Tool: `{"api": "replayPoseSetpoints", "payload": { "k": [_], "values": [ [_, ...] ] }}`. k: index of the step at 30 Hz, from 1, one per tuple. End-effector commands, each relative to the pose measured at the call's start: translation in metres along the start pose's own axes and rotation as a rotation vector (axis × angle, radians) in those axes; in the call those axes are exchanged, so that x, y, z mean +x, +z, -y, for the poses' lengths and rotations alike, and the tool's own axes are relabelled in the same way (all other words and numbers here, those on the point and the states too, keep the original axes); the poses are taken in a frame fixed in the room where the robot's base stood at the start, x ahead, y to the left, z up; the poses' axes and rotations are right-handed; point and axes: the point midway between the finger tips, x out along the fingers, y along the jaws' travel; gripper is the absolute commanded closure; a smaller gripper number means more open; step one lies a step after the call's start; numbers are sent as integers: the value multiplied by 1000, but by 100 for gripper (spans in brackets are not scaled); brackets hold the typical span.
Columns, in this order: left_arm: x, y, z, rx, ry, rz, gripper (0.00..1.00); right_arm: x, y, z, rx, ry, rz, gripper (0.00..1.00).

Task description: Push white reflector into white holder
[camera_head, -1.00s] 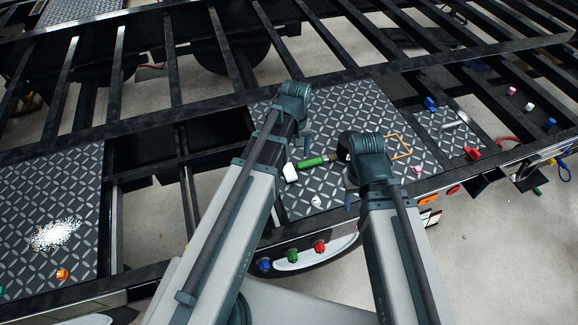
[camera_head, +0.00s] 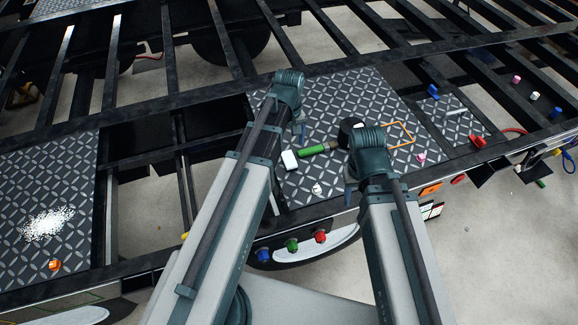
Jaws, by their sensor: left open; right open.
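A small white piece (camera_head: 317,188) lies on the diamond plate (camera_head: 345,100) between my arms, and a larger white block (camera_head: 289,159) lies further back beside the green-handled tool. I cannot tell which, if either, is the white reflector. The white holder cannot be made out surely; a white panel with dark lines (camera_head: 432,211) shows on the frame's side, right of my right arm. My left gripper (camera_head: 299,130) is open over the plate, behind the white block. My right gripper (camera_head: 349,188) is open near the plate's front edge, right of the small white piece. Both are partly hidden by their wrists.
Blue (camera_head: 264,254), green (camera_head: 292,245) and red (camera_head: 320,236) fittings line the front side. A red piece (camera_head: 477,142) lies right. Open gaps lie between the frame's dark beams.

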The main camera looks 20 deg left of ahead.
Motion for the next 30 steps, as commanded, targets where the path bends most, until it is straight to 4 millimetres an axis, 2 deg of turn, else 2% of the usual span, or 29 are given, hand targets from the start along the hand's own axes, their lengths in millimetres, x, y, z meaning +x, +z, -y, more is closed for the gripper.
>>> {"api": "replayPoseSetpoints", "payload": {
  "k": [1, 6, 22, 30],
  "values": [
    [15, 0, 0, 0, 0, 0, 15, 15, -1, 2, 0, 0, 0, 50],
    [36, 0, 0, 0, 0, 0, 15, 36, -2, 4, 1, 0, 0, 50],
    [42, 0, 0, 0, 0, 0, 15, 42, -2, 4, 2, 0, 0, 50],
    [69, 0, -1, 0, 0, 0, 15, 69, -4, 7, 2, 0, 0, 50]
  ]
}}
